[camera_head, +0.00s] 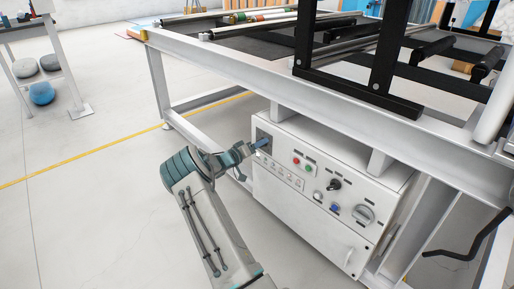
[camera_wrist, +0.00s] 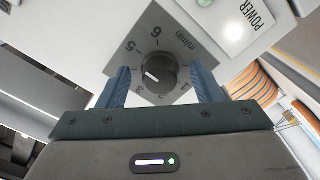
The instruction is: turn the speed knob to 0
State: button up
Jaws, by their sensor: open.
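The speed knob (camera_wrist: 156,73) is a round dark knob on a grey dial plate (camera_wrist: 160,36) marked with numbers and "m/min". In the wrist view its white mark lies on the knob's left part, on the side between the 5 and the 3. My gripper (camera_wrist: 160,68) is open, with one blue finger on each side of the knob. Gaps show between the fingers and the knob. The left finger covers part of the dial's edge. In the head view my gripper (camera_head: 260,143) is at the control box's upper left corner and hides the knob.
The white control box (camera_head: 300,207) hangs under a machine frame (camera_head: 250,81). Its face carries red (camera_head: 296,160) and green (camera_head: 309,169) buttons, a black selector (camera_head: 334,185) and a large grey switch (camera_head: 364,214). A "POWER" label (camera_wrist: 256,14) is near the knob. Open floor lies left.

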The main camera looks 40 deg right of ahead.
jog(key=c, duration=1)
jog(key=shift+o, duration=0.2)
jog(key=shift+a, duration=0.25)
jog(key=shift+d, duration=0.15)
jog(key=shift+c, duration=0.2)
